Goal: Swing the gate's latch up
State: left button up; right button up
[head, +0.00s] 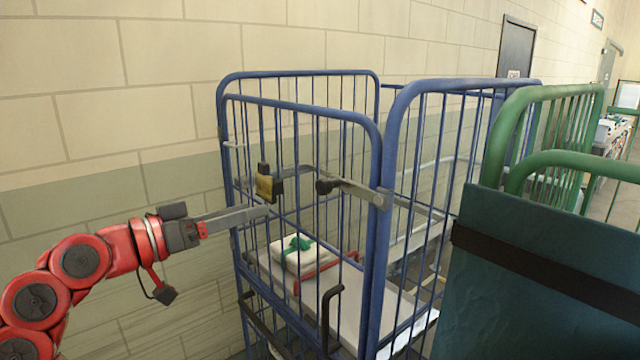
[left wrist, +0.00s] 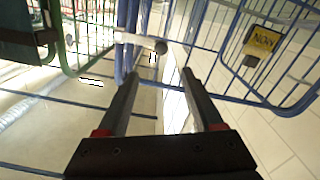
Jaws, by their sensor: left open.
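The gate's latch (head: 352,190) is a grey bar with a dark round knob at its left end. It runs from the blue gate's right post, close to level, with the knob end slightly higher. In the left wrist view the latch (left wrist: 138,39) and its knob show just beyond the fingertips. My left gripper (head: 266,211) is in front of the gate, left of and a little below the knob. Its fingers (left wrist: 160,78) are apart with nothing between them. My right gripper is not in view.
A yellow and black block (head: 265,185) hangs on the gate left of the latch; it also shows in the left wrist view (left wrist: 262,40). A white parcel with green tie (head: 302,258) lies inside the blue cage. A green cage (head: 515,125) and dark teal panel (head: 540,270) stand right.

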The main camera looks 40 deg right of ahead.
aim_at(319, 189)
pick_arm(q)
jog(key=d+p, duration=0.2)
jog(key=d, duration=0.3)
jog(key=w+d+p, duration=0.1)
jog(key=d+p, duration=0.1)
jog(key=d, duration=0.3)
jog(key=d+p, duration=0.1)
jog(key=d, duration=0.4)
jog(key=shift+w+d+r+p, duration=0.15)
jog(key=shift+d+p, duration=0.1)
jog(key=shift+p, duration=0.15)
jog(key=shift+d, duration=0.5)
grip_shut()
